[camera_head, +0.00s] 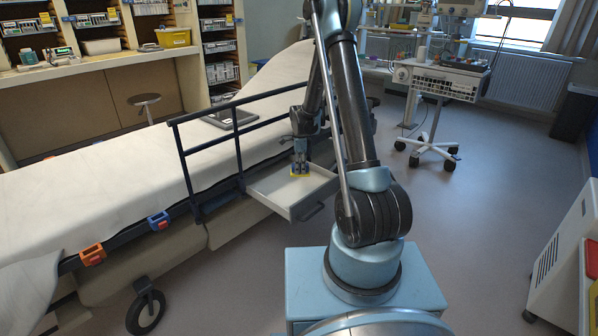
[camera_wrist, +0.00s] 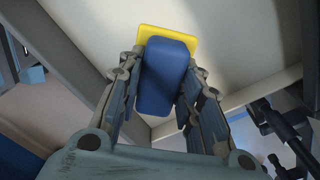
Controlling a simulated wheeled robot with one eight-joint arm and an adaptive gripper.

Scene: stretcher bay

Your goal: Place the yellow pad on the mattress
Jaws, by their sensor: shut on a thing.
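The yellow pad (camera_head: 299,175) is at the drawer-like tray (camera_head: 268,191) beside the stretcher. In the wrist view it shows as a yellow plate (camera_wrist: 150,32) with a blue block on it (camera_wrist: 163,80). My gripper (camera_head: 300,165) points down over the tray, and its fingers (camera_wrist: 160,95) are shut on the blue block. I cannot tell whether the pad touches the tray floor. The white mattress (camera_head: 110,170) lies on the stretcher, left of and behind the tray.
A dark side rail (camera_head: 237,140) stands between the tray and the mattress. A dark flat tablet-like thing (camera_head: 229,118) lies on the mattress. A wheeled cart (camera_head: 445,82) stands at the back right. The floor between the cart and the stretcher is clear.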

